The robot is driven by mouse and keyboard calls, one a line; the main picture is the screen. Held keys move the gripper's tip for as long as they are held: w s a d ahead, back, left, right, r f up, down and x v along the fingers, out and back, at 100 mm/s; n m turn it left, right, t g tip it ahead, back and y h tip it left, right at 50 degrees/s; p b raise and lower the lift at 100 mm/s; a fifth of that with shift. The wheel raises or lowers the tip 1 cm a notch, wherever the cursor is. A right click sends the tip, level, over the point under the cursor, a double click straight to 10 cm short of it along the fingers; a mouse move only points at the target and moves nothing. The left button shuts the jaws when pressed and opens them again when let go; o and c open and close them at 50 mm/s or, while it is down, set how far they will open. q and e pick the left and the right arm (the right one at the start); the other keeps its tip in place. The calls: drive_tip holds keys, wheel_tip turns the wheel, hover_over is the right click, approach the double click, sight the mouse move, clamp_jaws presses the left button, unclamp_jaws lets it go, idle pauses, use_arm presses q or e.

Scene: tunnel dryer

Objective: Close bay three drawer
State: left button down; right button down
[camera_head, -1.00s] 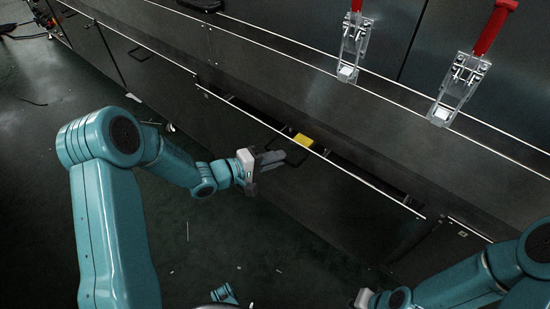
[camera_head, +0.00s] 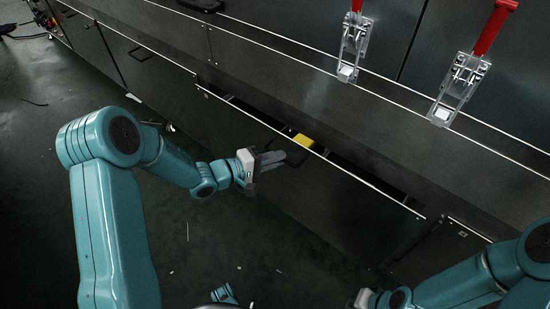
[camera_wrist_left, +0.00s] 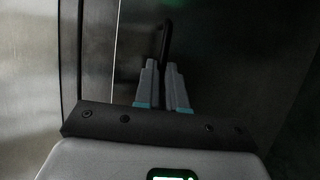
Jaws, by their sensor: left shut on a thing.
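The dark drawer (camera_head: 335,190) in the machine's lower front stands partly open, with a gap behind its bright top edge. A yellow block (camera_head: 303,141) shows inside the gap. My left gripper (camera_head: 284,156) is at the drawer's front, its fingers shut on the dark bar handle (camera_wrist_left: 166,42). In the left wrist view the two grey fingers (camera_wrist_left: 165,70) close around the handle's lower end. My right arm (camera_head: 455,285) is at the lower right; its gripper (camera_head: 363,298) shows only in part, and its fingers are hidden.
Two red-handled toggle clamps (camera_head: 354,45) (camera_head: 460,85) stand on the ledge above the drawer. Closed dark panels (camera_head: 165,75) line the front to the left. The dark floor (camera_head: 200,260) in front is mostly clear, with small scraps.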

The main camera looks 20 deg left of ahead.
sight(287, 149)
use_arm(q)
drive_tip(key=w, duration=0.2)
drive_tip(key=w+d+p, duration=0.1)
drive_tip(key=shift+w+d, duration=0.15)
drive_tip(key=shift+w, duration=0.25)
drive_tip(key=shift+r, duration=0.15)
drive_tip(key=c, duration=1.2)
unclamp_jaws()
drive_tip(key=shift+w, duration=0.15)
